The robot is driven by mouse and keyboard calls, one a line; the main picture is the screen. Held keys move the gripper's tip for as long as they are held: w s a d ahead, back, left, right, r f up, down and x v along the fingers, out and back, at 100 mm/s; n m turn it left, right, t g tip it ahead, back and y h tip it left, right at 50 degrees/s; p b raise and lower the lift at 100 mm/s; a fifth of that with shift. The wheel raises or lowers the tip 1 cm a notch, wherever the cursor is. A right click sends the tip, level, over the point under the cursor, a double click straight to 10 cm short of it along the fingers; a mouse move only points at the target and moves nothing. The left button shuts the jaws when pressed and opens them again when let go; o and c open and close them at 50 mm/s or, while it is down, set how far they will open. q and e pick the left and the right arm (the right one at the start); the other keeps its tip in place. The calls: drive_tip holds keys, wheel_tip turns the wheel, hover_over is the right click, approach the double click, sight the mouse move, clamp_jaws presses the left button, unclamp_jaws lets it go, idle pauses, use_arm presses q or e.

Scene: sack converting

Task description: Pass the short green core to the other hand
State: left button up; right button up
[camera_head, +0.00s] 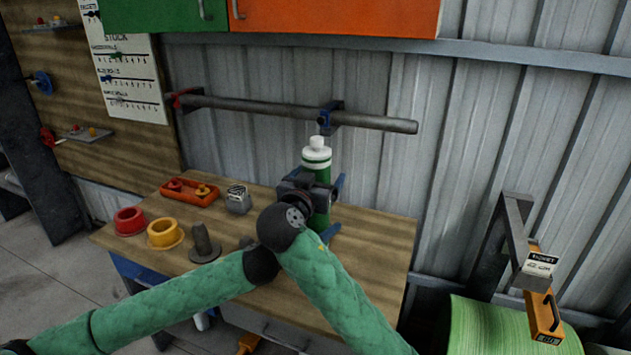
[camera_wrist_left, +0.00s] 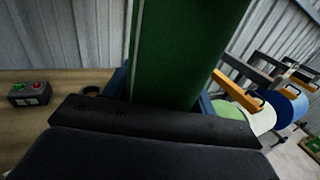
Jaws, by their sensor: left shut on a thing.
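The green core (camera_head: 322,218) is an upright green cylinder above the wooden bench. A white part with a green band and a narrow white top shows at its upper end. My left gripper (camera_head: 327,203), dark with blue fingers, is shut on it and hides part of its middle. In the left wrist view the core (camera_wrist_left: 185,50) fills the centre between the blue fingers. I cannot tell whether its lower end touches the bench. My right gripper is not in view.
A grey rail (camera_head: 270,110) runs behind the core. A green roll (camera_head: 500,330) stands right.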

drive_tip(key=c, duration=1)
use_arm(q)
drive_tip(key=o, duration=0.9)
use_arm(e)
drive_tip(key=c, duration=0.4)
use_arm(q)
drive_tip(key=o, duration=0.5)
